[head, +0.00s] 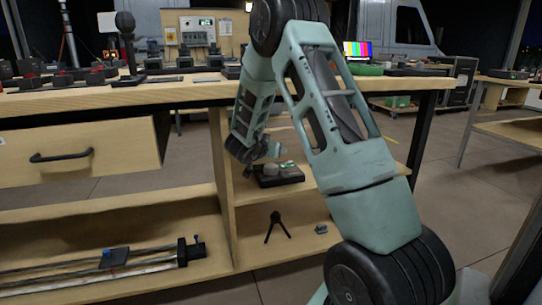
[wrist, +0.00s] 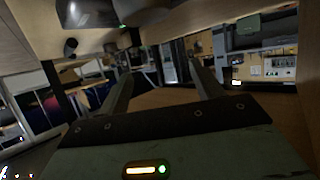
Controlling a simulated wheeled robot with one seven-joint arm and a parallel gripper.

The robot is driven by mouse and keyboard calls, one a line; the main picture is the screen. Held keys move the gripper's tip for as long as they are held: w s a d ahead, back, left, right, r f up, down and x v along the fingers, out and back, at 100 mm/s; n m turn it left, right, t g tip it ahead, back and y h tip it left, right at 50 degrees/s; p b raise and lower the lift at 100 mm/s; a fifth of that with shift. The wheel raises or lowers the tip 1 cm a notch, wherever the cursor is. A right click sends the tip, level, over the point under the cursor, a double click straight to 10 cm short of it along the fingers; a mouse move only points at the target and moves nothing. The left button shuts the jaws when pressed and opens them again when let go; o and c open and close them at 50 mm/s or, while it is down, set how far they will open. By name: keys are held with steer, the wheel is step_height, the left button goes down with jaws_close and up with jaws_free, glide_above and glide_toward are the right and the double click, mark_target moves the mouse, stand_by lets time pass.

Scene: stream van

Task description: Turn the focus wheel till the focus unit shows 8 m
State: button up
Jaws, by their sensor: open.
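A small dark unit with rounded grey parts and a green patch (head: 280,175) sits on the middle shelf under the bench. It may be the focus unit. Its wheel and reading are too small to make out. My gripper (wrist: 160,70) is open in the wrist view, its two fingers apart with nothing between them. In the head view my forearm comes down beside the bench, its end close to that unit; the fingers are not clear there. A grey rounded thing (wrist: 90,12) with a small green light is cut off at the wrist view's top edge; I cannot tell what it is.
The bench top (head: 180,92) lies above the shelf. A drawer (head: 75,155) is at left. A small tripod (head: 275,227) stands on the lower shelf, and a slider rail (head: 100,262) lies at lower left. Open floor shows at right.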

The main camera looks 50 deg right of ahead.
mark_target(271, 166)
step_height(271, 166, up, 3)
steer(key=shift+r+p, duration=0.2)
steer(key=shift+p, duration=0.35)
steer(key=shift+a+f, duration=0.1)
